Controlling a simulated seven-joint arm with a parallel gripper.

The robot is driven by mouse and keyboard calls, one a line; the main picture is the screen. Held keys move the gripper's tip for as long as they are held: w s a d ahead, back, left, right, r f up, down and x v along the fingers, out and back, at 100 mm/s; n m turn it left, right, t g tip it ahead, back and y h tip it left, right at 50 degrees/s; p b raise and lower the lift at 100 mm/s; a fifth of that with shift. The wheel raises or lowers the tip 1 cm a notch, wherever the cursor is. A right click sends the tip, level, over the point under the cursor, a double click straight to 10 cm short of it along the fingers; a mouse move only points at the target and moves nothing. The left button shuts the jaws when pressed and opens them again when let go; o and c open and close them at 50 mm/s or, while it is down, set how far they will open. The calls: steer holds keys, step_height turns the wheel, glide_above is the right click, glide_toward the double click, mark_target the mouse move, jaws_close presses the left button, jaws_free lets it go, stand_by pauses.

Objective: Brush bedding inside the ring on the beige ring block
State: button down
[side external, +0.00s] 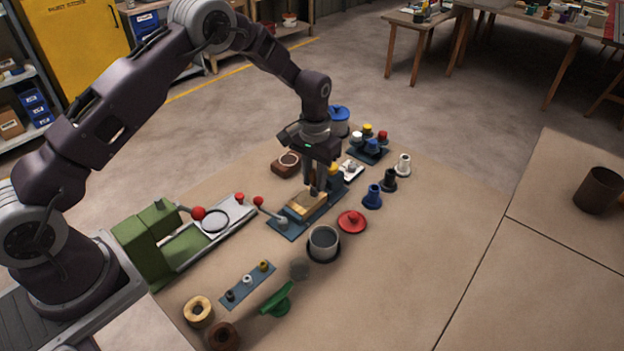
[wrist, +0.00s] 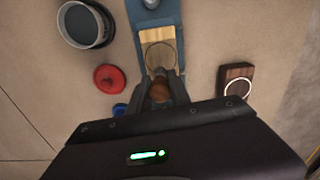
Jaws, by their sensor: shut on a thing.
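My gripper (wrist: 160,88) is shut on a brown, rounded piece (wrist: 159,91), which looks like the brush handle. Its lower end is hidden, so I cannot tell whether it touches the block. The near part of the ring is partly covered by the fingers.
A dark brown ring block (side external: 288,163) sits behind the mat. A grey pot (side external: 323,243) and red lid (side external: 352,221) stand close in front. Blue, black and white pegs (side external: 388,181) stand at right. The right front tabletop is clear.

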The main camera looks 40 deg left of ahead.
steer(key=shift+s, duration=2.75)
steer(key=shift+a, duration=0.35)
steer(key=shift+w, duration=3.15)
steer(key=shift+s, duration=3.15)
step_height(320, 180, up, 8)
